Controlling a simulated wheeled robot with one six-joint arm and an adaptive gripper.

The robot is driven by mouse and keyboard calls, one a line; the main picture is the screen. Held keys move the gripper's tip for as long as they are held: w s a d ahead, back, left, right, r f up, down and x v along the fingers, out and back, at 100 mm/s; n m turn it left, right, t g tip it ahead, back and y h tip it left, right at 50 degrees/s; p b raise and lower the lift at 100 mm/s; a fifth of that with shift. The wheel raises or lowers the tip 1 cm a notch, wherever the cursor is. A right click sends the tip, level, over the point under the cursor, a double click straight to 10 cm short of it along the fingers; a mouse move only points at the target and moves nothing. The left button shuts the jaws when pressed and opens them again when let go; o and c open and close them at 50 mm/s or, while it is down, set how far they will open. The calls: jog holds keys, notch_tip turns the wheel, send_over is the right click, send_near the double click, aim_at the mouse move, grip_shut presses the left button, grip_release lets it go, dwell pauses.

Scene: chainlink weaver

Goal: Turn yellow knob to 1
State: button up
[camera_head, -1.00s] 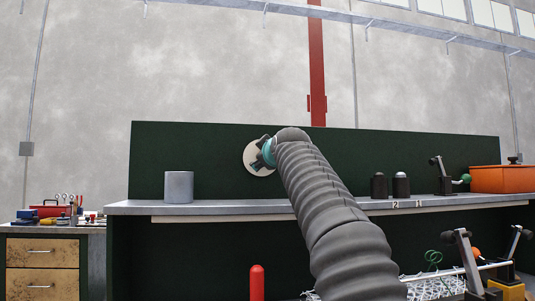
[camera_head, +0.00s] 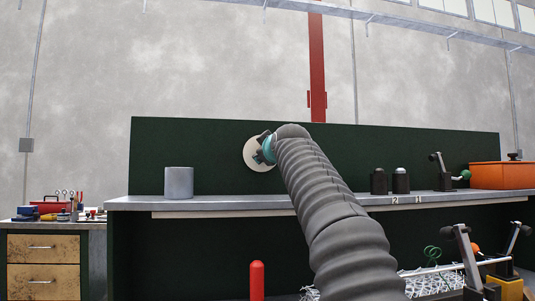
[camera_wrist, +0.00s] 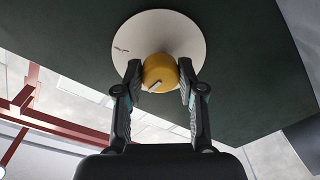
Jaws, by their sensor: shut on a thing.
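The yellow knob (camera_wrist: 160,70) sits on a round white dial plate (camera_wrist: 190,32), seen in the wrist view. The plate is on the dark green panel and also shows in the head view (camera_head: 251,156). My gripper (camera_wrist: 160,76) has one finger on each side of the knob and is shut on it. A short pale pointer (camera_wrist: 154,86) on the knob points down and slightly left in the wrist view. A small dark mark (camera_wrist: 121,49) is on the plate's left side, too small to read. My arm and gripper hide the knob in the head view.
A grey cylinder (camera_head: 179,183) stands on the bench shelf (camera_head: 240,202) left of the dial. Two dark round-topped pieces (camera_head: 400,181) stand above labels 2 and 1.

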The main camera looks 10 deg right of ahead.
jog(key=m, duration=1.3)
jog(key=shift+r+t+h, duration=0.2)
jog(key=shift+t+h, duration=0.1)
jog(key=shift+t, duration=0.1)
jog(key=shift+m, duration=0.4)
jog(key=o, duration=1.1)
jog(key=shift+c, duration=0.2)
jog(key=shift+o, duration=0.4)
jog(key=shift+f, duration=0.15)
jog(key=shift+s, duration=0.15)
jog(key=s, duration=1.1)
jog(key=shift+s+f, duration=0.35)
